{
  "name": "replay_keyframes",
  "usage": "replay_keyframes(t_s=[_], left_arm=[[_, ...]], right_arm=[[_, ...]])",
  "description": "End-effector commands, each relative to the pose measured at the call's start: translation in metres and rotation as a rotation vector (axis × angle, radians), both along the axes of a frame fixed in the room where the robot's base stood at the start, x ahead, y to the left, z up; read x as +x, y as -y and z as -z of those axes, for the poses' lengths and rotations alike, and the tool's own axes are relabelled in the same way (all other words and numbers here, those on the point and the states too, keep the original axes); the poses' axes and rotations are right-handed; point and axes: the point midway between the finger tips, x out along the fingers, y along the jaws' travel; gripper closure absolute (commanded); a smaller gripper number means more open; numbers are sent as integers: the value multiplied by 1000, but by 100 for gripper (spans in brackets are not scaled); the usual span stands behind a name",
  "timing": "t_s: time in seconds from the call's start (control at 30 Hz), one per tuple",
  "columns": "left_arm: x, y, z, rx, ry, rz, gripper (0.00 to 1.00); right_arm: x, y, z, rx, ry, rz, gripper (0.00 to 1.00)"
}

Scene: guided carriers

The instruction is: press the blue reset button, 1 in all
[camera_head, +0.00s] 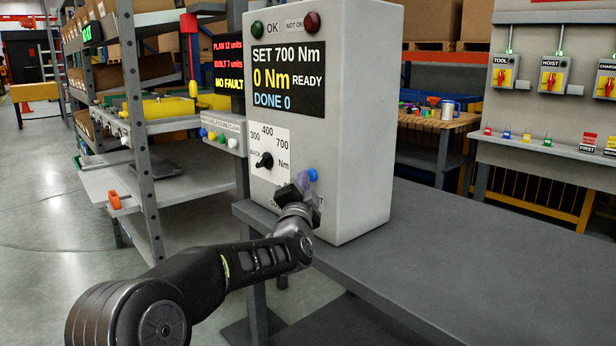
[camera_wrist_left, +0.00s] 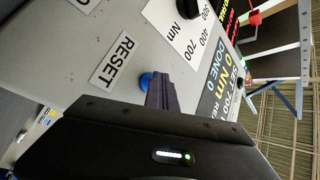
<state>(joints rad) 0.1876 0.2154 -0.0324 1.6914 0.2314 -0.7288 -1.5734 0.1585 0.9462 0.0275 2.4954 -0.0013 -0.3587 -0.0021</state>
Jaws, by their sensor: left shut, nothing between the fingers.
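The blue reset button (camera_head: 312,174) is on the lower front of a light grey controller box (camera_head: 362,120). In the left wrist view the blue button (camera_wrist_left: 146,82) sits beside a label reading RESET (camera_wrist_left: 113,60). My left gripper (camera_head: 303,182) is shut and empty in front of the box, its fingertips beside the button. In the left wrist view the shut fingers (camera_wrist_left: 162,94) partly cover the button. I cannot tell whether they touch it. The box display (camera_head: 288,79) reads SET 700 Nm, 0 Nm, READY, DONE 0. My right gripper is not in view.
A black selector knob (camera_head: 265,160) is left of the button, and green and red lamps are above the display. The box stands on a grey table (camera_head: 480,240), clear to the right. A shelf rack (camera_head: 150,130) stands at left; a panel with several switches is at right.

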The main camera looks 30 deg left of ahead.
Motion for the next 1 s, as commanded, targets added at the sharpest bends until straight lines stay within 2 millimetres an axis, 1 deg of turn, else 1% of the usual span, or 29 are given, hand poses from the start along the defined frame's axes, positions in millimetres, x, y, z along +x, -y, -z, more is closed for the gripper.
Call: replay_keyframes(t_s=[0.27,0.63,1.0], left_arm=[[-1,0,-1,1,2,1,100],[-16,-4,0,1,1,0,100],[-18,-5,0,0,0,1,100]], right_arm=[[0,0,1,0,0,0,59],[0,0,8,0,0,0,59],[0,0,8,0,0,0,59]])
